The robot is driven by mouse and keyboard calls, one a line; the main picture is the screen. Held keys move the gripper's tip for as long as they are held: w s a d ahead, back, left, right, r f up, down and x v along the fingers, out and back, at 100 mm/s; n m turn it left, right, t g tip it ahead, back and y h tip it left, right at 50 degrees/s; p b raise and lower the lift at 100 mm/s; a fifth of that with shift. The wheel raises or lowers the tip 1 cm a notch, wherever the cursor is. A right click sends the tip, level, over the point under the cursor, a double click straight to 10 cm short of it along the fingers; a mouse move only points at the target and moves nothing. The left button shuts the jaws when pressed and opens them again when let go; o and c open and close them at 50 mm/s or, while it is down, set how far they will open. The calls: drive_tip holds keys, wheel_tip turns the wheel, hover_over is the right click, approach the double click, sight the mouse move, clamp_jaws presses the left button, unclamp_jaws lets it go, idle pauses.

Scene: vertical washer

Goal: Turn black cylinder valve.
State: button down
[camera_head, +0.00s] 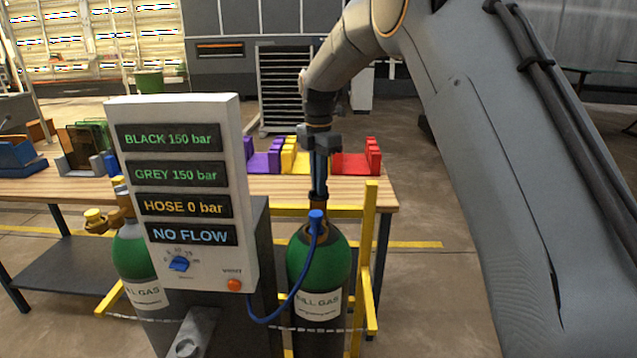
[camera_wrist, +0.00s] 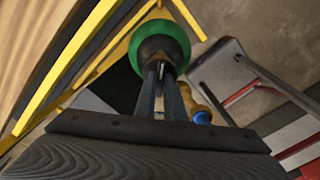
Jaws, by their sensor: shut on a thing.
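Two green-topped gas cylinders stand behind the panel; neither looks plainly black. The right cylinder (camera_head: 319,262) has a blue hose fitting (camera_head: 316,222) at its top. My gripper (camera_head: 318,192) points straight down over this cylinder, shut on its top valve, which the fingers mostly hide. In the wrist view, my gripper (camera_wrist: 162,70) reaches to the middle of the green cylinder top (camera_wrist: 160,40), with a brass and blue fitting (camera_wrist: 203,116) beside the fingers. The left cylinder (camera_head: 133,252) has a brass valve (camera_head: 97,219).
A white panel (camera_head: 190,110) reads BLACK 150 bar, GREY 150 bar, HOSE 0 bar and NO FLOW. It carries a blue knob (camera_head: 179,264) and an orange vent button (camera_head: 234,285). A blue hose (camera_head: 270,318), a chain (camera_head: 310,329) and a yellow frame (camera_head: 367,240) lie close by.

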drive_tip(key=m, duration=0.8)
drive_tip(key=shift+m, duration=0.3)
drive_tip(key=m, duration=0.4)
drive_tip(key=shift+r+m, duration=0.1)
drive_tip(key=shift+m, duration=2)
drive_tip(key=shift+w, duration=0.1)
drive_tip(key=c, duration=1.8)
unclamp_jaws()
drive_tip(key=shift+c, duration=0.2)
